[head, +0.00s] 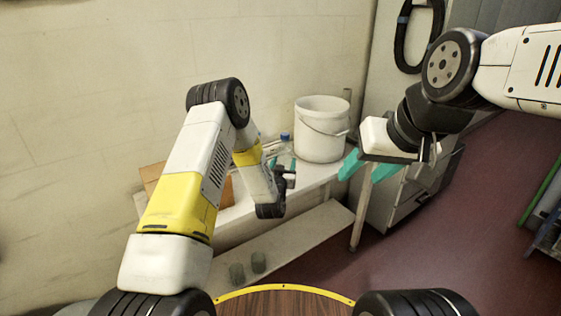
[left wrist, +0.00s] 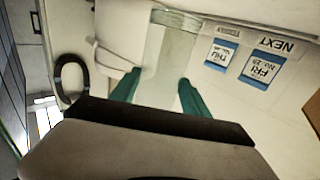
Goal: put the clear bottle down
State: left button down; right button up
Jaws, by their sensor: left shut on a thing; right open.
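The clear bottle (head: 284,148) has a blue cap and shows upright in the head view, just behind my left gripper (head: 283,163). In the left wrist view the clear bottle (left wrist: 163,62) lies between the two teal fingers of my left gripper (left wrist: 160,88), which is shut on it. The bottle is over the white bench (head: 318,173); its base is hidden, so I cannot tell whether it touches the top. My right gripper (head: 368,166) is open and empty, to the right of the bench in the picture.
A white bucket (head: 320,134) stands on the bench right of the bottle. A cardboard box (head: 153,175) is at the left. Cards with blue bands (left wrist: 262,68) show in the left wrist view.

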aim_at(280, 158)
pick_arm(q)
jog(key=w, duration=0.1)
jog(key=w+a, duration=0.1)
jog(key=w, duration=0.1)
jog(key=shift+w+a+f, duration=0.15)
jog(key=shift+w, duration=0.1)
jog(key=shift+w+a+f, duration=0.1)
jog(key=shift+w+f, duration=0.1)
jog(key=shift+f, duration=0.1)
notch_tip(280, 158, down, 3)
jog(key=c, duration=0.5)
grip_release()
jog(key=shift+f, duration=0.15)
